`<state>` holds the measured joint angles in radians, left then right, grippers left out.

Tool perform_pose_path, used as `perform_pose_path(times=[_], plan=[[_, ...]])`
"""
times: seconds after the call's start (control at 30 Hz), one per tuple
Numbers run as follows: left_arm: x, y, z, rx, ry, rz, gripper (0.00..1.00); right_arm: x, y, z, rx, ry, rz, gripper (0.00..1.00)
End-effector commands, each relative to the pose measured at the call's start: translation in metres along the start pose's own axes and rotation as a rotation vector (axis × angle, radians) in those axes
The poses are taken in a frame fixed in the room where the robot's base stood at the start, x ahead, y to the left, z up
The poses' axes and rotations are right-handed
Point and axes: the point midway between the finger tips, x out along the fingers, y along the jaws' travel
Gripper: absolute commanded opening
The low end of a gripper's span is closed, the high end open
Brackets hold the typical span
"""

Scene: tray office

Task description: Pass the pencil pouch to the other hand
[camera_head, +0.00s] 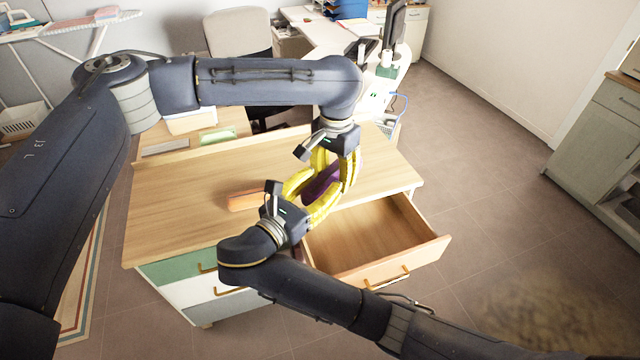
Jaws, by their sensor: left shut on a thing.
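The purple pencil pouch (322,183) is held above the wooden desktop, partly hidden by the yellow fingers of both grippers. My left gripper (336,178) reaches down from above and is shut on the pouch. My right gripper (321,192) comes in from the lower right. Its two yellow fingers are spread, one on each side of the pouch; whether they touch it I cannot tell.
The wooden desktop (185,205) lies below, with an orange item (245,200) on it. An open, empty-looking drawer (375,240) juts out at the front right. A beige chair (238,32) and a white desk (325,38) stand behind. The desktop's left part is clear.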

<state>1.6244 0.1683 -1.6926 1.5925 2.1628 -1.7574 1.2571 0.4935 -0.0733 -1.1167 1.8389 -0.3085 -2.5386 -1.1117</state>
Motion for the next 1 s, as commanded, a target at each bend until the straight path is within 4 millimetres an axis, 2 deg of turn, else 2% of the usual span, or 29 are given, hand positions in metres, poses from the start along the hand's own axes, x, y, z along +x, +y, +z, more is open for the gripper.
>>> perform_pose_path(times=[0.03,0.2,0.23,0.27,0.43,0.77,1.0], plan=[[0.0,0.002,0.0,0.001,-0.001,0.004,0.14,0.0,0.001,0.0,0.001,0.001,0.003,0.34],[0.0,0.003,0.0,0.001,-0.001,0.006,0.14,0.0,0.001,0.0,0.002,0.002,0.003,0.14],[0.0,0.003,0.0,0.001,-0.001,0.006,0.14,0.0,0.001,0.0,0.002,0.002,0.004,0.13],[0.0,0.003,0.0,0.001,-0.001,0.006,0.52,0.0,0.001,0.0,0.003,0.002,0.004,0.13],[0.0,0.003,0.0,0.001,-0.001,0.005,0.72,0.0,0.001,0.0,0.002,0.001,0.003,0.13],[-0.003,0.002,0.0,0.001,0.0,0.003,0.72,0.0,0.001,0.0,0.002,0.001,0.002,0.13],[-0.034,0.001,0.0,0.001,0.003,0.001,0.72,0.0,0.001,0.0,0.002,0.001,0.002,0.13]])
